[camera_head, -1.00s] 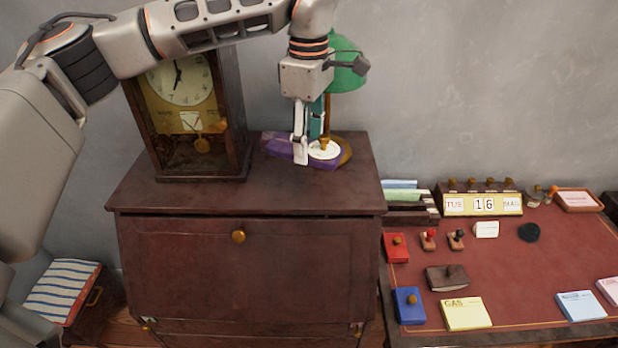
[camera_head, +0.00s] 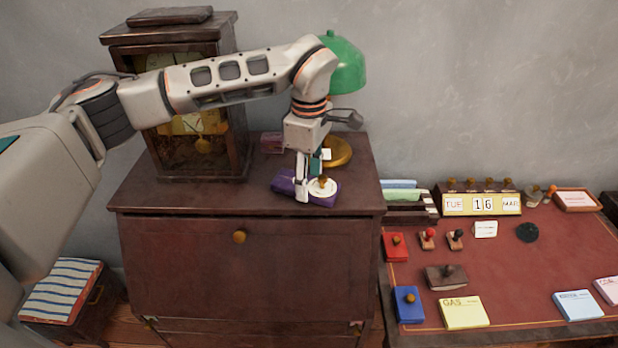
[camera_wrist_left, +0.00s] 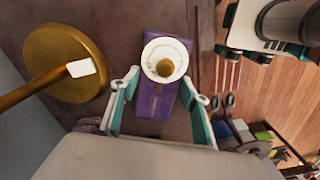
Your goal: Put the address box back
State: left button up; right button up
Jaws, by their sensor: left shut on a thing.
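The address box, which I take to be the purple box (camera_head: 287,183) with a white round top and brass knob, is at the front right of the dark cabinet top. My left gripper (camera_head: 303,192) points down over it and is shut on it. In the left wrist view the box (camera_wrist_left: 154,102) sits between the two teal-lined fingers (camera_wrist_left: 162,108), its white dish and knob (camera_wrist_left: 165,62) facing the camera. I cannot tell whether its underside touches the cabinet. My right gripper is not in view.
Behind the box stands the green lamp (camera_head: 345,62) with a round brass base (camera_head: 338,152). A small dull purple block (camera_head: 272,142) lies beside the clock (camera_head: 190,135). Right of the cabinet is a red-topped desk (camera_head: 530,265) with a calendar (camera_head: 482,203), stamps and colored boxes.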

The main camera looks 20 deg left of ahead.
pick_arm(q)
jog(key=shift+f, duration=0.1)
jog(key=o, duration=1)
jog(key=shift+o, duration=0.9)
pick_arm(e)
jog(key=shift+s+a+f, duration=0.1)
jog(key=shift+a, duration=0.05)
pick_arm(q)
jog(key=shift+w+r, duration=0.1)
jog(key=shift+r, duration=0.3)
notch_tip(320, 180, up, 11)
jog(key=b, duration=0.1)
jog(key=shift+r, duration=0.2)
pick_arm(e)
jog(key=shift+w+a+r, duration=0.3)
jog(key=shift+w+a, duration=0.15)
